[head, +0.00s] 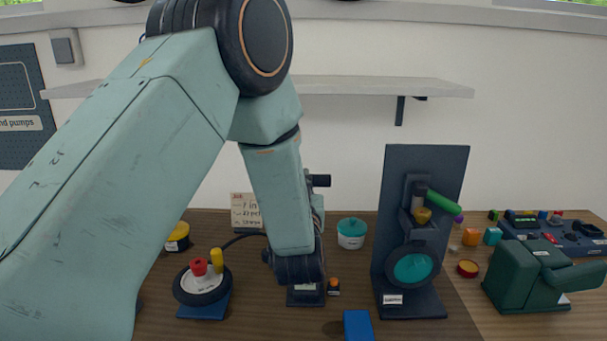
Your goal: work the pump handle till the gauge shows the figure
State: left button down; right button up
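My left arm crosses from the left and bends down in front of what seems to be the pump, whose dark base (305,297) with a white label shows below. A dark hose (243,238) runs from behind my arm toward a small wheel (202,284) on a blue stand, with red and yellow pieces on top. A short dark piece (319,180) juts out right of my forearm; I cannot tell whether it is handle or gripper. My arm hides the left gripper's fingers. I cannot make out the handle or gauge face. My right gripper is not in view.
A note card (246,211) stands behind, mostly unreadable. A dark upright stand (395,165) with a green lever (445,202) and teal disc is to the right. A teal-lidded jar (352,233), blue block (358,325) and green machine (525,278) are nearby.

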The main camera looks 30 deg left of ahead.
pick_arm(q)
jog(key=w+a+f+p, duration=0.2)
jog(key=w+a+p, duration=0.1)
jog(key=w, duration=0.5)
jog(key=shift+a+f, duration=0.35)
jog(key=shift+a, duration=0.3)
jog(key=shift+d, duration=0.1)
jog(key=shift+s, duration=0.1)
